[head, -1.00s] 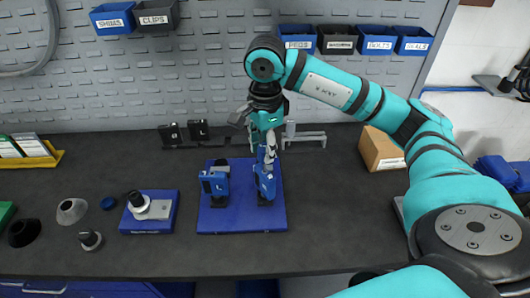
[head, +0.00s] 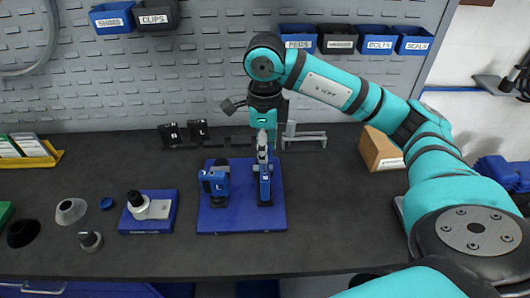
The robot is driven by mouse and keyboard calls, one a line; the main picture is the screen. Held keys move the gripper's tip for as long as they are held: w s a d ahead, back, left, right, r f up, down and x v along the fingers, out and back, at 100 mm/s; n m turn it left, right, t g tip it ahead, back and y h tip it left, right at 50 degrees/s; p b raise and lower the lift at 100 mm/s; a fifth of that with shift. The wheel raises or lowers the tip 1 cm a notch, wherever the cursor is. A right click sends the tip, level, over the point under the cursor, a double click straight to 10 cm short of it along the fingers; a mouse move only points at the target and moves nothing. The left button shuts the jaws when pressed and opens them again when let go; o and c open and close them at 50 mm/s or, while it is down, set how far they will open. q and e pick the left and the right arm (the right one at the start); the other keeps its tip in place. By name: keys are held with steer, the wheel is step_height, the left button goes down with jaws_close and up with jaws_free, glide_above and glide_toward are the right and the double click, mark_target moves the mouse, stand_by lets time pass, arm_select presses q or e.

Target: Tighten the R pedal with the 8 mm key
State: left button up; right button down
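The R pedal (head: 265,187), a blue block with a dark front, stands upright on the right half of a blue base plate (head: 240,222). The L pedal (head: 215,180) stands on the left half. My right gripper (head: 264,146) points straight down directly above the R pedal. It appears shut on a key whose dark tag or handle (head: 232,106) sticks out to the left. The key's size mark cannot be read, and the gripper hides its lower end. A thin grey part reaches from the fingers to the pedal's top. My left gripper is out of view.
Two dark tagged keys (head: 198,130) stand in a rack behind the plate, with a grey bracket (head: 304,137) to their right. A blue fixture (head: 150,219) and several small round parts lie left. The front worktop is clear.

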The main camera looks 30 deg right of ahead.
stand_by(0.6)
steer(key=shift+r, duration=0.35)
